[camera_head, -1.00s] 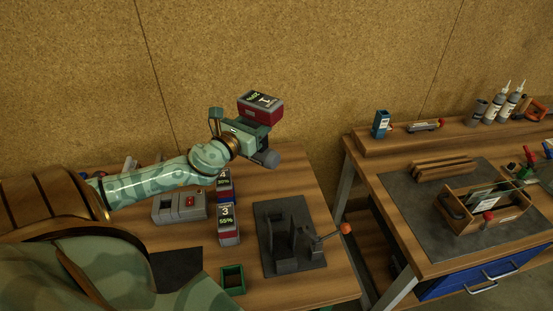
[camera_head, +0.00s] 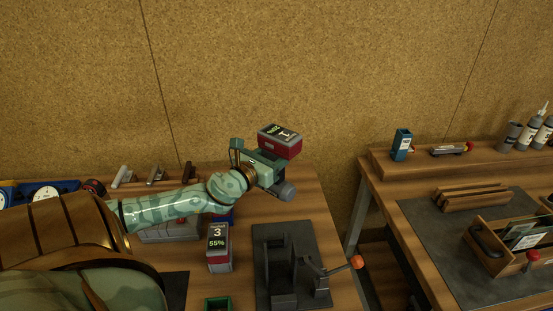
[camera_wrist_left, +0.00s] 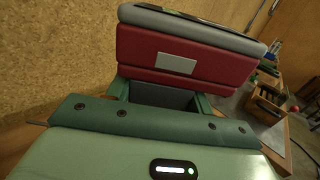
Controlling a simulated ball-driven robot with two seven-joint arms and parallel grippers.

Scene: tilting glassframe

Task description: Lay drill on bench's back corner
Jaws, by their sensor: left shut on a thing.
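My left gripper (camera_head: 262,168) is shut on the drill and holds it above the right part of the left bench (camera_head: 328,232), near its back edge. The drill's red and grey battery pack (camera_head: 280,142), with a lit label, is uppermost; the pack fills the middle of the left wrist view (camera_wrist_left: 180,58). A dark grey round end (camera_head: 286,191) sticks out below the gripper. The rest of the drill is mostly hidden by the jaws. The bench's back right corner (camera_head: 314,172) shows bare wood. My right gripper is not in view.
A battery marked 3 (camera_head: 219,252) stands in front of the gripper. A dark fixture (camera_head: 284,268) with an orange-knobbed lever (camera_head: 357,262) sits to its right. A gap separates this bench from the right bench (camera_head: 385,190). The corkboard wall (camera_head: 250,70) rises behind.

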